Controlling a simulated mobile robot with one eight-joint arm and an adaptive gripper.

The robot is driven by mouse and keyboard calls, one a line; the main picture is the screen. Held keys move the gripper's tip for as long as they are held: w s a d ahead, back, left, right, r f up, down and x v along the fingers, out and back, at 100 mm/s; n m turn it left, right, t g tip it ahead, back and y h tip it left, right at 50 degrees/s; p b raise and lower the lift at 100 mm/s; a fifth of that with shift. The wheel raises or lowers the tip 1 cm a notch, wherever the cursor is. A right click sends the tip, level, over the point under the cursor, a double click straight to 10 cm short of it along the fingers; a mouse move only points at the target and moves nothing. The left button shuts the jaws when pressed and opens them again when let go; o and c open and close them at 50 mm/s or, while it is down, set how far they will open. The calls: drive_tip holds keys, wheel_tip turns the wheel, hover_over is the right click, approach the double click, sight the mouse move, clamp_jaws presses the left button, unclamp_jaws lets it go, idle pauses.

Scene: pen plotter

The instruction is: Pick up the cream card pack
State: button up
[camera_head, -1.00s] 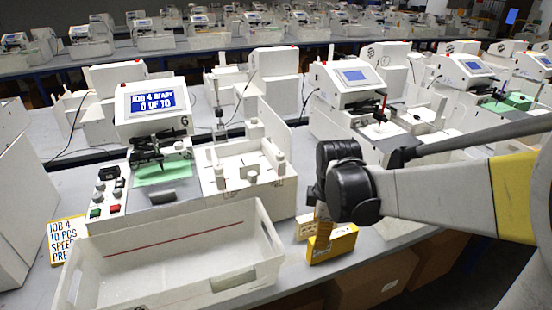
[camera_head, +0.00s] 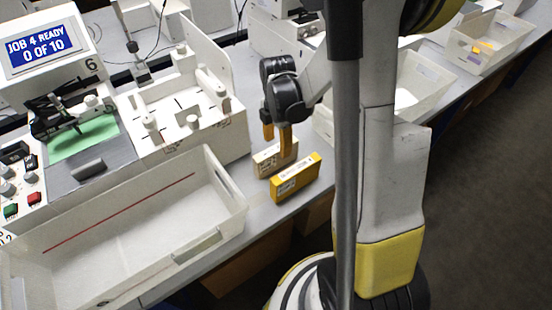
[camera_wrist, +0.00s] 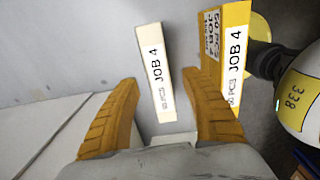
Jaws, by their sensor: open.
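The cream card pack (camera_head: 270,160) stands on the grey table to the right of the white tray. In the wrist view the cream card pack (camera_wrist: 156,72) shows a "JOB 4" label and lies ahead of and between the fingers. My gripper (camera_head: 277,140) is open, its yellow fingers pointing down just above the cream pack. In the wrist view my gripper (camera_wrist: 165,100) has nothing between its fingertips that looks gripped. A yellow card pack (camera_head: 296,178) stands close beside the cream pack, on the front side. It also shows in the wrist view (camera_wrist: 230,50), near the right finger.
A white tray (camera_head: 215,243) with a red line stands to the left. Behind it are the plotter with its "0 OF 10" screen (camera_head: 40,48) and a white fixture (camera_head: 185,120). The table's front edge is close to the packs.

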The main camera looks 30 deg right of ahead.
sight(276, 158)
wheel_tip(276, 158, down, 4)
drive_tip(key=shift+a+f+b, duration=0.15)
drive_tip(key=shift+b, duration=0.75)
clamp_jaws()
